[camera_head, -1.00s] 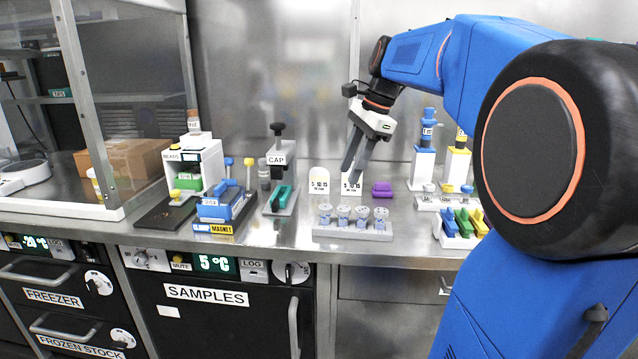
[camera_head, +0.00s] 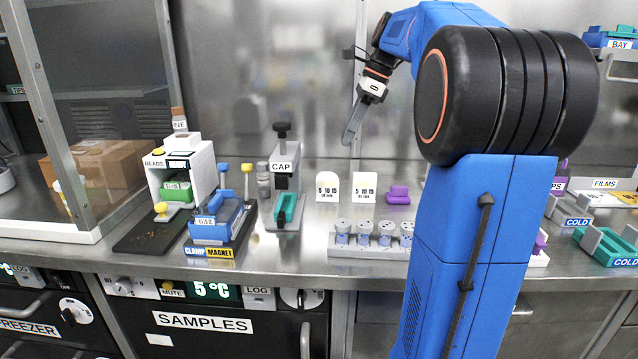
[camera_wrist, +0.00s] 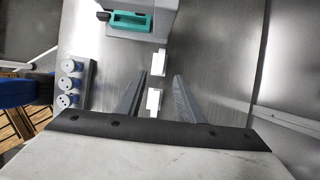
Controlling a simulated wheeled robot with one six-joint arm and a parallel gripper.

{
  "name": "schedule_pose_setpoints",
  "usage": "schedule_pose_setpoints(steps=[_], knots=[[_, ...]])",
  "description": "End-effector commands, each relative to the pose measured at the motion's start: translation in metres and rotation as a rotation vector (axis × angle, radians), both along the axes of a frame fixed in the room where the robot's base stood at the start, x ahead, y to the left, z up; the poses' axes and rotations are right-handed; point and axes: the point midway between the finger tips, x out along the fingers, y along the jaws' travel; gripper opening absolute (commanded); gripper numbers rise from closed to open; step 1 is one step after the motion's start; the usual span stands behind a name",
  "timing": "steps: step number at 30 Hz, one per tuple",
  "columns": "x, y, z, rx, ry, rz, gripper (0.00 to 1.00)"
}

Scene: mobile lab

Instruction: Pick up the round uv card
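The round uv card (camera_head: 327,187) is a small white card with a rounded top and the marks 5 10 15. It stands upright on the bench. A similar square-topped card (camera_head: 364,187) stands just right of it. My gripper (camera_head: 347,139) is above the bench, higher than both cards and apart from them. In the wrist view my gripper (camera_wrist: 159,77) has its two fingers spread with nothing held. There the square-topped card (camera_wrist: 154,101) shows between the fingers, and the round uv card (camera_wrist: 159,62) appears just beyond the tips, nearer the CAP device; their shapes are hard to tell from above.
A rack of vials (camera_head: 372,248) stands in front of the cards. The CAP device (camera_head: 284,190) is left of them and a purple block (camera_head: 398,195) is right. A blue clamp magnet device (camera_head: 217,222) stands farther left. The steel wall is behind.

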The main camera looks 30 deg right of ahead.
Motion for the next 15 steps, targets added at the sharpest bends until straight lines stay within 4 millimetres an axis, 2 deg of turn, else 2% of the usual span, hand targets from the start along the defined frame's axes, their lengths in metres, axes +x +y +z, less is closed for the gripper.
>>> schedule_pose_setpoints(steps=[5, 15], knots=[[0.004, 0.006, -0.018, 0.002, 0.003, -0.001, 0.34], [0.017, 0.026, -0.074, 0.002, 0.003, 0.001, 0.34]])
